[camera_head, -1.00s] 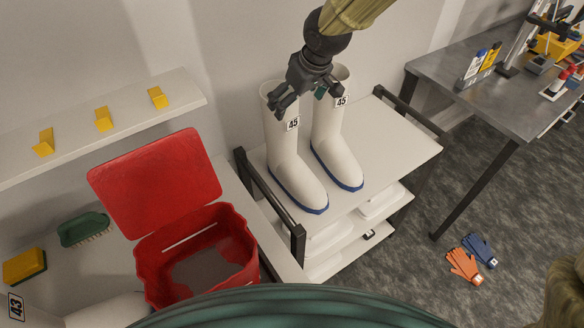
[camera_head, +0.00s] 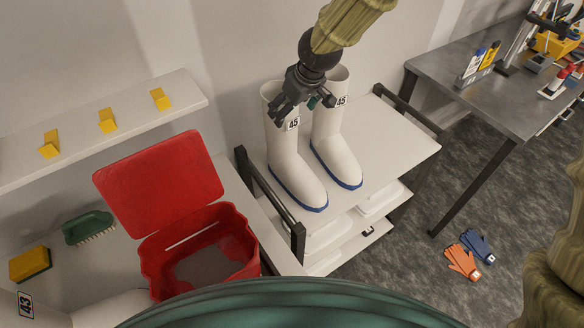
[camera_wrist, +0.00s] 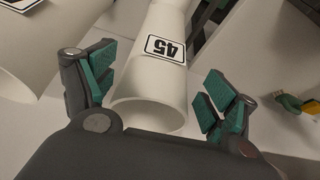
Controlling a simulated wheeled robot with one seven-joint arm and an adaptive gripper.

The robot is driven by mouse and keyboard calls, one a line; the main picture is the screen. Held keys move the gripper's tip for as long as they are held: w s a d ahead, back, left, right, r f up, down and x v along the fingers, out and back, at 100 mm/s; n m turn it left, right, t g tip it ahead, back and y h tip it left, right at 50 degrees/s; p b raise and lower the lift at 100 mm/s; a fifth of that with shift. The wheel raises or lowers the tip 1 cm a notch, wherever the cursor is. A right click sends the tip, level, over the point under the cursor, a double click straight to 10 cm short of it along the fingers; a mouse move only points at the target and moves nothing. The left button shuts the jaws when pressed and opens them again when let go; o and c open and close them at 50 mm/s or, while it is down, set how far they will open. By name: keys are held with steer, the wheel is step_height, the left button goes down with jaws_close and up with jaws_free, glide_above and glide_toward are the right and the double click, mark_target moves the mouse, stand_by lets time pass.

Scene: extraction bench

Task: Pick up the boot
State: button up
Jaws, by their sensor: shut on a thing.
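Two white boots with blue soles and "45" labels stand upright on the top of a white cart (camera_head: 400,140). My gripper (camera_head: 298,112) is at the top of the left boot (camera_head: 288,165), in front of its upper shaft. Part of the left boot's top is hidden behind my gripper.
Left of the cart is a red open-lidded bin (camera_head: 240,265), with a green brush (camera_head: 88,228) and a yellow sponge (camera_head: 30,264). A shelf with yellow hooks (camera_head: 107,120) is on the wall. A grey table (camera_head: 510,110) stands right; gloves (camera_head: 463,262) lie on the floor.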

steer(key=shift+w, duration=0.1)
steer(key=c, duration=0.6)
steer(key=shift+r, duration=0.1)
